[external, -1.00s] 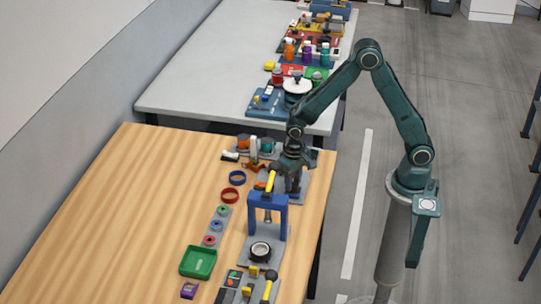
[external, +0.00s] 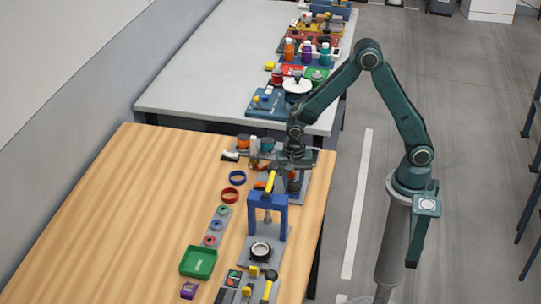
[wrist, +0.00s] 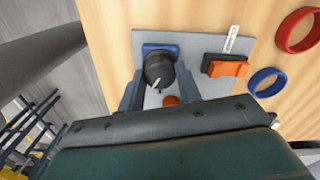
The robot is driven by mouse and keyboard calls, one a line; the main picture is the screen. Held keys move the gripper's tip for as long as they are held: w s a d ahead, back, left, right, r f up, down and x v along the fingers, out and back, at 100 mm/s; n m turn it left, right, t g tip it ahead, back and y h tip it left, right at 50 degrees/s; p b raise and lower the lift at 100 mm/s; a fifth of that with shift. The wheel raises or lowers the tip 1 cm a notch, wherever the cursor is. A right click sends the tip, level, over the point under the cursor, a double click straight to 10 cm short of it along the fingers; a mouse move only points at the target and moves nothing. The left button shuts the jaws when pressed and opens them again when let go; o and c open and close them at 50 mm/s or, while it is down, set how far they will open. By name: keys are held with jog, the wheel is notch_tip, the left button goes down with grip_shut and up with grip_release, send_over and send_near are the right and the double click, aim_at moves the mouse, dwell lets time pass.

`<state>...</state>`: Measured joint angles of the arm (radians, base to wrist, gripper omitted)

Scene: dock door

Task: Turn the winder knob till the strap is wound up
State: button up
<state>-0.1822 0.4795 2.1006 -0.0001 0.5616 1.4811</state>
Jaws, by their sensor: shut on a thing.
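In the wrist view the dark round winder knob (wrist: 159,69), with a white pointer mark on its face, stands on a grey plate (wrist: 202,45). My gripper (wrist: 160,84) has one finger on each side of the knob and is shut on it. A blue part shows behind the knob and an orange piece beside it. A white strip (wrist: 231,39) with dark marks comes out by an orange and black block (wrist: 226,66); I cannot tell if it is the strap. In the external view my gripper (external: 291,178) is low over the plate, and the arm hides much of the winder.
A blue ring (external: 237,178) and a red ring (external: 230,195) lie left of the plate. A blue press frame (external: 268,203) stands close in front. A green tray (external: 198,262) is nearer the front. The left side of the wooden table is clear.

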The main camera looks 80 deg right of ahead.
aim_at(293, 183)
jog(key=shift+m, duration=0.3)
jog(key=o, duration=1)
jog(key=shift+r, duration=0.1)
notch_tip(293, 183, up, 14)
dwell(0.4)
